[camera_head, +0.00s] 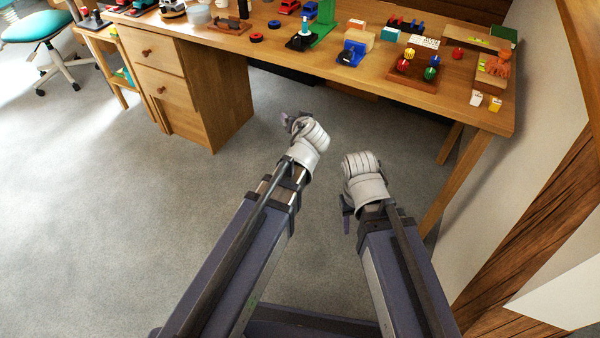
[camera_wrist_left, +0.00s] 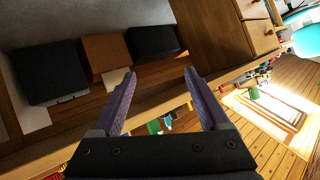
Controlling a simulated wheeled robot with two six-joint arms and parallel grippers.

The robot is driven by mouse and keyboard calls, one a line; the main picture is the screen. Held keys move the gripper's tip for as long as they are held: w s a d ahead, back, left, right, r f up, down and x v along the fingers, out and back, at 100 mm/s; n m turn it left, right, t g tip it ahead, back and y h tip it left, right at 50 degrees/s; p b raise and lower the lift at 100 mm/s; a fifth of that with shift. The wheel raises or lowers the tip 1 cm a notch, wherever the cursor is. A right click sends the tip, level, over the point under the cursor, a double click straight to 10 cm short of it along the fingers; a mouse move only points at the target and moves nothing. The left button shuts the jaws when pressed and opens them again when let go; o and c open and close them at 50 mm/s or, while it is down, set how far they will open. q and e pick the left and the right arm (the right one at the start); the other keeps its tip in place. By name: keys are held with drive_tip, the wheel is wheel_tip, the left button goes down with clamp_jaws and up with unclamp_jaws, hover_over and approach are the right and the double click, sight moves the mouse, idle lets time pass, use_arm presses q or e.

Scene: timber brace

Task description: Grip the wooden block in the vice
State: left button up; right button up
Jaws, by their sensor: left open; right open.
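A small blue device (camera_head: 351,52) that looks like the vice stands near the front edge of the workbench. Small blocks lie behind it, one pale with an orange face (camera_head: 356,25) and one whitish (camera_head: 390,34); I cannot tell which is the wooden block. My left gripper (camera_head: 293,122) is over the floor in front of the bench, apart from these things. In the left wrist view its fingers (camera_wrist_left: 160,78) are spread with nothing between them. My right gripper (camera_head: 346,219) is also over the floor, low and partly hidden by its wrist; its fingertips are hard to make out.
The wooden workbench (camera_head: 290,50) carries a green stand (camera_head: 322,25), a board with coloured knobs (camera_head: 415,70) and several small items. A drawer cabinet (camera_head: 180,85) supports its left part. A wall (camera_head: 500,150) is at the right. In the left wrist view, dark boxes (camera_wrist_left: 50,75) show. Open carpet lies left.

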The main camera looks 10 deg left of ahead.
use_arm(q)
drive_tip(key=s+d+f+g, duration=0.1)
drive_tip(key=s+f+g, duration=0.2)
drive_tip(key=s, duration=0.3)
drive_tip(key=s+d+f+m+g+h, duration=0.1)
drive_tip(key=s+d+f+g, duration=0.1)
drive_tip(key=s+f, duration=0.3)
drive_tip(key=shift+s+d+f+m+g, duration=0.15)
drive_tip(key=shift+s+f+m+g, duration=0.15)
drive_tip(key=shift+s+g, duration=0.55)
